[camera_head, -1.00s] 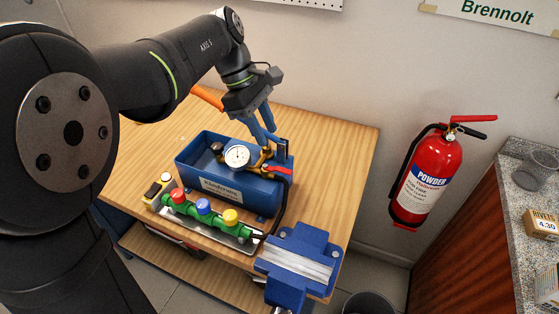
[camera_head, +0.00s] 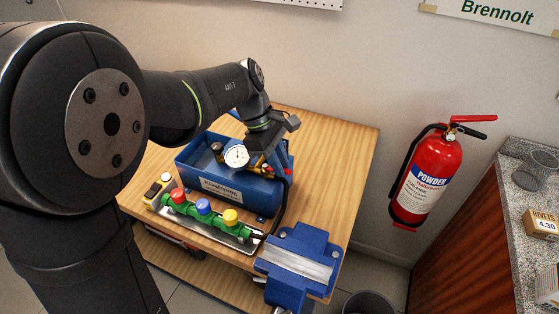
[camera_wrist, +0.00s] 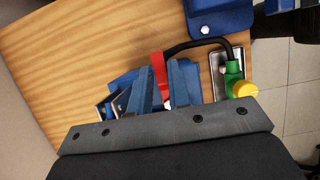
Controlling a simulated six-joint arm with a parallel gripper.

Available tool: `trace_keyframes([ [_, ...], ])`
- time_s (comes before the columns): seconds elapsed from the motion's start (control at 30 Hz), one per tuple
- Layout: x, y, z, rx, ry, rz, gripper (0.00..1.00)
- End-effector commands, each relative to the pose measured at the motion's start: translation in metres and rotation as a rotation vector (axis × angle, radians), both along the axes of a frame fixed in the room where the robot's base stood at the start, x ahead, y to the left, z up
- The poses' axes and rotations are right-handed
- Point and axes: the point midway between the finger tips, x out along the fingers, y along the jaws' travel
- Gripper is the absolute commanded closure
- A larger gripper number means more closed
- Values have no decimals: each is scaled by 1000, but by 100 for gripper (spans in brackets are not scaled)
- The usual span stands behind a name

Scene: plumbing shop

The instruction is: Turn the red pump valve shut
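The red pump valve lever (camera_wrist: 158,68) shows in the wrist view between the two blue fingers of my gripper (camera_wrist: 164,78). The fingers are apart, one on each side of the lever; I cannot tell whether either touches it. In the head view my gripper is low over the right end of the blue pump tank (camera_head: 187,172), and my wrist hides most of the valve. The round white gauge (camera_head: 236,156) stands just left of my gripper.
A green manifold with red, blue and yellow caps (camera_head: 203,206) lies in front of the tank. A blue vise (camera_head: 297,262) is at the table's front right corner. A black hose (camera_wrist: 205,42) runs close by. The wooden table (camera_head: 340,150) is clear to the right.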

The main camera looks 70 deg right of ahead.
Motion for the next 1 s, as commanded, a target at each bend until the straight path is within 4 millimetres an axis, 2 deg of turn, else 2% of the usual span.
trace_keyframes([
  [0.03,0,0,0,0,0,0,93],
  [0.07,0,0,0,0,0,0,99],
  [0.1,0,0,0,0,0,0,100],
  [0.53,0,3,0,0,-1,-73,100],
  [1.0,4,17,0,0,-1,-460,100],
])
